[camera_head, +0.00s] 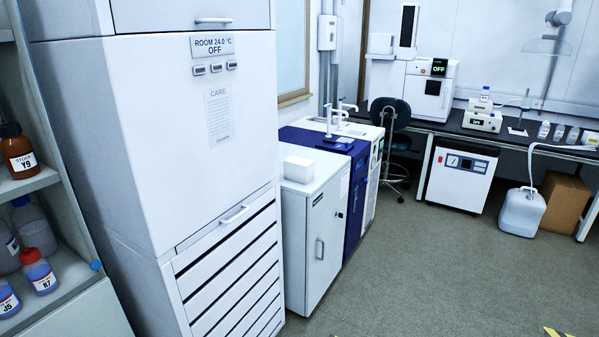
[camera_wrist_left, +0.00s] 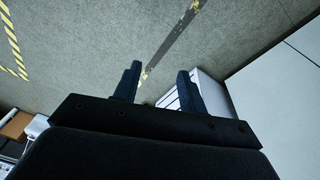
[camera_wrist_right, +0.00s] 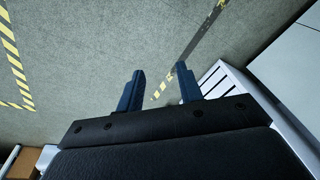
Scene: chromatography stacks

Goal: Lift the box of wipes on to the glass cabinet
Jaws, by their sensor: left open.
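A plain white box (camera_head: 299,169), which may be the box of wipes, sits on top of a low white cabinet (camera_head: 312,232) with one door handle. I cannot tell which piece of furniture is the glass cabinet; no label in view names it. My left gripper (camera_wrist_left: 159,70) shows only in its wrist view, with its blue fingers apart and nothing between them, over the floor. My right gripper (camera_wrist_right: 160,70) shows only in its wrist view, also open and empty over the floor. Neither gripper is near the white box.
A tall white unit (camera_head: 150,130) stands close at the left. Beside it are shelves (camera_head: 50,285) with bottles. A blue machine (camera_head: 357,190) stands beyond the low cabinet. A chair (camera_head: 390,120) and a bench (camera_head: 520,140) are at the back.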

